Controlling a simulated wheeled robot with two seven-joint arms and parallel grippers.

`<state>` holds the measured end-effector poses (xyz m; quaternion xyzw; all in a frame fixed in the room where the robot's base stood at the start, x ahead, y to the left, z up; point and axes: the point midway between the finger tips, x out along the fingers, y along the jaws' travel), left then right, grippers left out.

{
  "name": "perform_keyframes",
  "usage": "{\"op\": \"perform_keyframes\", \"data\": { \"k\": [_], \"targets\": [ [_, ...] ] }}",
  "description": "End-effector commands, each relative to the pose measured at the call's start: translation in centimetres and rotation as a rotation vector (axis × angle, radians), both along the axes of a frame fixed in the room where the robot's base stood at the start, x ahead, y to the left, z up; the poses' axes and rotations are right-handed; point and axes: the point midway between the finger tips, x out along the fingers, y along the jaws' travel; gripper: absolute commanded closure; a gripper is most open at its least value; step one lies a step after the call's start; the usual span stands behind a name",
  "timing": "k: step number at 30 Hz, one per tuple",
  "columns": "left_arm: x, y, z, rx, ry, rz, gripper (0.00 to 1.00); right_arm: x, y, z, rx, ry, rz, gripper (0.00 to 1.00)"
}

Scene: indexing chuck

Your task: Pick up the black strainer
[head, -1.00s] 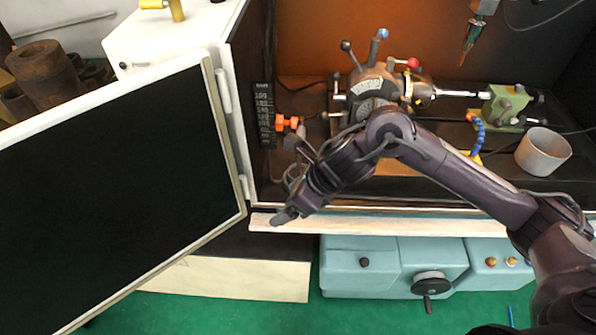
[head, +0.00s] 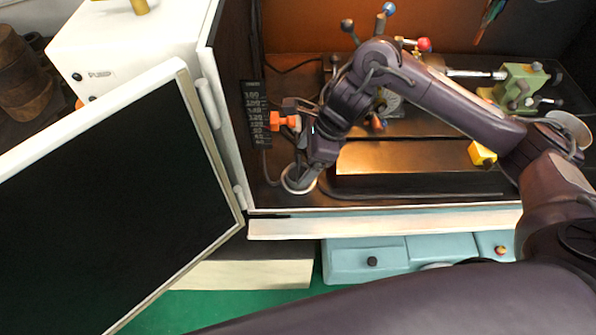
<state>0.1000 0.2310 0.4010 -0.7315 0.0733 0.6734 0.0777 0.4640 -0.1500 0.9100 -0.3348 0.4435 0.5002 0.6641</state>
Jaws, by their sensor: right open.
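My right gripper (head: 300,178) is open, low inside the machine bay, just behind the front sill and to the right of the bay's left wall. A thin pale-rimmed ring (head: 286,183) shows around its fingertips. I cannot tell whether this ring is the black strainer, or whether the fingers touch it. No other strainer can be clearly made out; my right arm hides part of the bay. My left gripper is not in view.
An orange fitting (head: 286,121) and a black scale plate (head: 255,112) are close to my right gripper. The open door (head: 110,190) fills the left. Behind my arm are the indexing chuck (head: 392,103) and green tailstock (head: 520,85). A grey cup (head: 572,128) is partly hidden at right.

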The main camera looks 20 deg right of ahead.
Motion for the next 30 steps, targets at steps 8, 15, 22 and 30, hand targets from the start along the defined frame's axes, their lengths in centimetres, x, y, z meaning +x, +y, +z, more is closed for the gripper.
{"op": "perform_keyframes", "data": {
  "k": [8, 15, 22, 30],
  "targets": [
    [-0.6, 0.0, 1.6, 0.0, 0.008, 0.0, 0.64, 0.4, 1.3, -3.6, 0.001, 0.003, -0.002, 0.17],
    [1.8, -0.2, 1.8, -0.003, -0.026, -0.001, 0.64, 0.5, 1.5, -4.2, 0.0, -0.001, 0.0, 0.17],
    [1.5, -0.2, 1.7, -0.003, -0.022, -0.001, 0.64, 0.5, 1.5, -4.2, 0.0, -0.001, 0.0, 0.38],
    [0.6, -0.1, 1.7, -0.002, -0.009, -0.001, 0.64, 0.5, 1.4, -4.1, 0.001, -0.001, 0.0, 0.66]
  ]
}}
